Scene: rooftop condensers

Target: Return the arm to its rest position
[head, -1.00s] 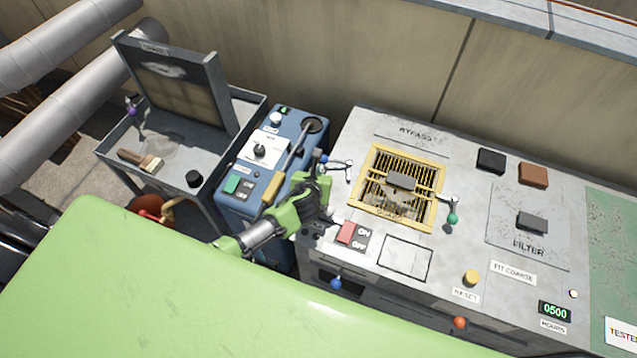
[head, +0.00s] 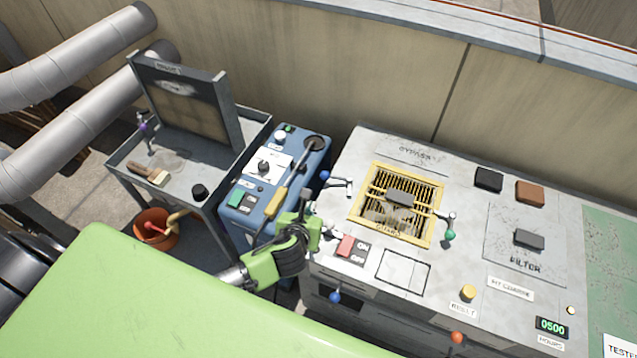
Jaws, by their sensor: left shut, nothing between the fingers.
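My left gripper (head: 305,212) is green and black and shows at the lower middle of the head view. Its fingers are shut with nothing held. It is over the gap between the blue machine (head: 268,190) and the grey condenser cabinet (head: 420,150), left of the red ON/OFF switch (head: 346,245). Whether it touches the cabinet edge cannot be told. My right gripper is not in view.
The cabinet carries a yellow guard grille (head: 432,181) with levers, a filter panel (head: 508,245) and a yellow reset knob (head: 468,292). A grey tray bench (head: 205,215) stands left with a brush (head: 150,174) and a black knob (head: 199,192). An orange bucket (head: 152,238) is below.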

